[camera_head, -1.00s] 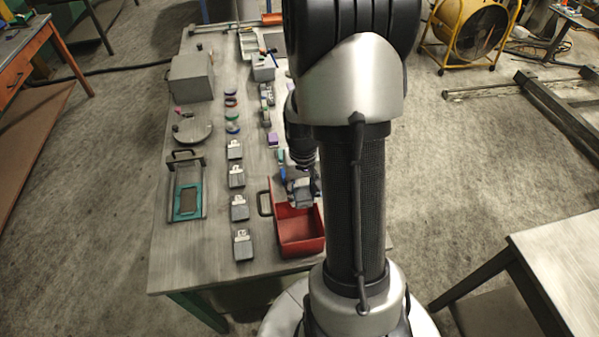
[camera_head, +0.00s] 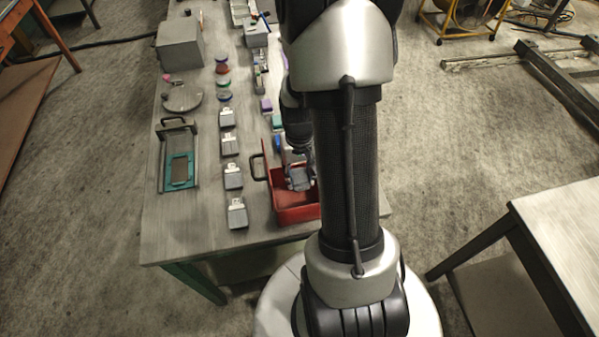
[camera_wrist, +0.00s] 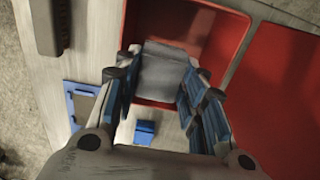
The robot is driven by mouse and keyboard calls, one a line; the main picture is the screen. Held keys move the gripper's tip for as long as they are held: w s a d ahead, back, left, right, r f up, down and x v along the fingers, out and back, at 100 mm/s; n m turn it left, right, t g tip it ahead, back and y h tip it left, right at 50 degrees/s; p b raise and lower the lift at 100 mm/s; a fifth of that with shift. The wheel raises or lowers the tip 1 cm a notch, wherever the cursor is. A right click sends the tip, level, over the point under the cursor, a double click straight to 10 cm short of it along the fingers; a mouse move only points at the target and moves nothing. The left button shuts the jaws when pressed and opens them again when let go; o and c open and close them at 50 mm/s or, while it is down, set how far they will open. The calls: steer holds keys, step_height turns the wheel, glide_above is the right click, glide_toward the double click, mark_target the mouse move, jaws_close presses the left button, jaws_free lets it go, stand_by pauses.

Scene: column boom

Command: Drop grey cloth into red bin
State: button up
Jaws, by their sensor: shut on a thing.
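The red bin (camera_head: 297,216) is an open box at the near right end of the bench, partly hidden behind my arm in the head view. It also shows in the wrist view (camera_wrist: 228,35), its open inside beyond my fingers. My gripper (camera_head: 299,178) is over the bin. In the wrist view my gripper (camera_wrist: 166,82) is shut on the grey cloth (camera_wrist: 162,68), a small grey piece between the fingertips. The cloth shows against the bin's red inside. I cannot tell its exact height above the bin floor.
Several grey blocks with white tops (camera_head: 233,177) stand in a row left of the bin. A teal frame (camera_head: 180,171) lies further left, with a round grey disc (camera_head: 182,98) and grey box (camera_head: 180,45) behind. Bare bench (camera_head: 190,225) lies at the near left.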

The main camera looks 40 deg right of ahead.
mark_target(300, 176)
steer(key=o, duration=1.1)
steer(key=shift+r, duration=0.15)
step_height(300, 176, up, 12)
steer(key=shift+f, duration=0.1)
steer(key=shift+a, duration=0.1)
steer(key=s+a+r+n+t+b, duration=0.1)
steer(key=s+a+r+n, duration=0.1)
steer(key=a, duration=0.4)
steer(key=s+a+r+n+t, duration=0.2)
steer(key=s+a+r, duration=0.2)
steer(key=a, duration=0.3)
steer(key=s+a+r+n+t+b, duration=0.1)
steer(key=s+a+r+n, duration=0.1)
steer(key=a+r, duration=0.3)
steer(key=shift+s+a+r+t+b, duration=0.1)
steer(key=shift+s+a+t+b, duration=0.1)
steer(key=shift+s+a, duration=0.25)
steer(key=shift+s+a+r+t+b, duration=0.1)
steer(key=shift+s+a+b, duration=0.1)
steer(key=shift+a, duration=0.45)
